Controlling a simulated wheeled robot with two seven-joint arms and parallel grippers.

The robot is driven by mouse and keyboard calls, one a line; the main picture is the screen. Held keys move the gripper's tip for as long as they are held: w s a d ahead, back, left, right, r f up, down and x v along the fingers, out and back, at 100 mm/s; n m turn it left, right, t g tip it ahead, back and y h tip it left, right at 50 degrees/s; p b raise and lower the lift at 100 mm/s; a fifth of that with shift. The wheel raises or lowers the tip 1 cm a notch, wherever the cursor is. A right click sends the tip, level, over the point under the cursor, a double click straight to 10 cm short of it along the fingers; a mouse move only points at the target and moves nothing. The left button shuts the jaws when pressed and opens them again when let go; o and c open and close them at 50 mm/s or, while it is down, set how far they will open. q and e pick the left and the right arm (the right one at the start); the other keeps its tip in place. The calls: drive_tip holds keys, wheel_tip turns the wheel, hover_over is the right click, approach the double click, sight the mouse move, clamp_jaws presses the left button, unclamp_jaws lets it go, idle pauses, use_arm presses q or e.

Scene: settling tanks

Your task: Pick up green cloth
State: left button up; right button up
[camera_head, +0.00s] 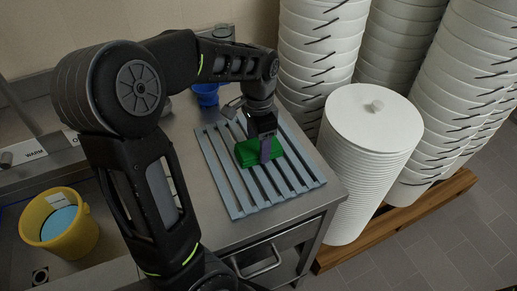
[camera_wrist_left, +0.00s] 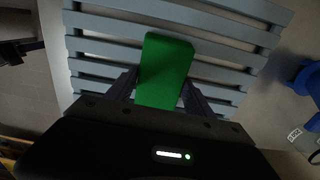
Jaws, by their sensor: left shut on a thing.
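The green cloth (camera_head: 246,153) is a flat, block-like folded piece on a grey slatted rack (camera_head: 229,202) on the steel table. My left gripper (camera_head: 266,152) is over the cloth and shut on it, with a finger showing in front of its near side. In the left wrist view the cloth (camera_wrist_left: 166,62) lies between the two fingers (camera_wrist_left: 160,92), one on each side, with the slats behind it. I cannot tell whether the cloth is lifted off the slats. My right gripper is not in view.
A blue cup (camera_head: 206,95) stands behind the rack. A yellow bucket (camera_head: 60,225) with blue contents is at the left. Tall stacks of white lidded tubs (camera_head: 368,150) stand on a wooden pallet close to the table's right side.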

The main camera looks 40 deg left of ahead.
sight(258, 145)
use_arm(q)
drive_tip(key=shift+c, duration=0.6)
drive_tip(key=shift+r, duration=0.3)
wheel_tip(258, 145, up, 9)
drive_tip(key=shift+r+b, duration=0.2)
drive_tip(key=shift+b, duration=0.15)
drive_tip(key=o, duration=0.8)
drive_tip(key=c, duration=0.6)
